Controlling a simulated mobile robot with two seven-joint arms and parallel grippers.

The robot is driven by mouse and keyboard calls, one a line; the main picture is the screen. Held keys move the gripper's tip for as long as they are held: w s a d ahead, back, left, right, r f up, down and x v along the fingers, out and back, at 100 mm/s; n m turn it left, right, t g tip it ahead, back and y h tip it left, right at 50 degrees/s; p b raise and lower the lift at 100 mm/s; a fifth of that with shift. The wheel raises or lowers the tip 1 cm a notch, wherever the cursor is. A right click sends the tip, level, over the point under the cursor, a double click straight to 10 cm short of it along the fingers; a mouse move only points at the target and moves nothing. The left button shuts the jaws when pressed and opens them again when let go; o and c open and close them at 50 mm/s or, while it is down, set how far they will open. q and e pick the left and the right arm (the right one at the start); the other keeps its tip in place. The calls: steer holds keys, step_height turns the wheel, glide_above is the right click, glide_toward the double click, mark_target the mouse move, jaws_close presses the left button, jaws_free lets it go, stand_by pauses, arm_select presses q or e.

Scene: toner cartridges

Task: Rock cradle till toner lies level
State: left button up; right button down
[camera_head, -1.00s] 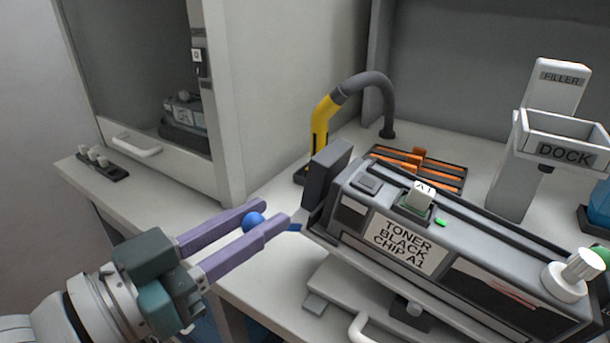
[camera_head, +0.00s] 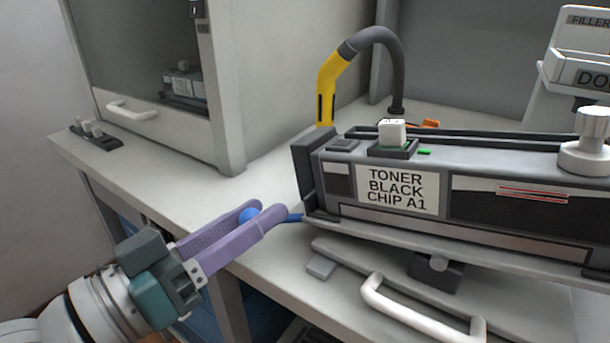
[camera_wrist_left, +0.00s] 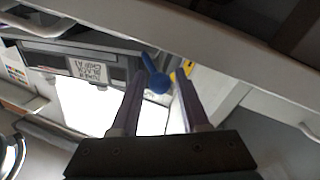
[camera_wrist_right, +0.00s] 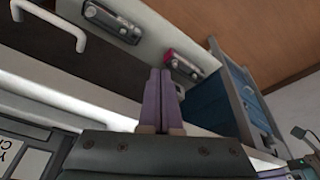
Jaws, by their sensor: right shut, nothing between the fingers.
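The long grey toner cartridge (camera_head: 480,180), labelled "TONER BLACK CHIP A1", lies in a dark cradle (camera_head: 450,243) on the bench. A blue ball knob (camera_head: 248,215) on a short blue rod sticks out at the cradle's left end. My left gripper (camera_head: 262,214) has its purple fingers on either side of this ball. In the left wrist view the ball (camera_wrist_left: 158,83) sits between the fingertips with narrow gaps, so the jaws look open. My right gripper (camera_wrist_right: 159,75) is shut and empty, seen only in its wrist view. The toner inside is hidden.
A white handle (camera_head: 420,310) lies in front of the cradle. A yellow and grey hose (camera_head: 330,85) arches behind it. The filler dock (camera_head: 580,70) stands back right, and a glass-fronted cabinet (camera_head: 140,60) stands left. The bench between cabinet and cradle is clear.

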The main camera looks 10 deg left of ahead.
arm_select(q)
steer(key=shift+o, duration=1)
steer(key=v, duration=1)
steer(key=shift+p, duration=0.35)
arm_select(e)
steer(key=shift+a+r, duration=0.1)
steer(key=shift+r, duration=0.2)
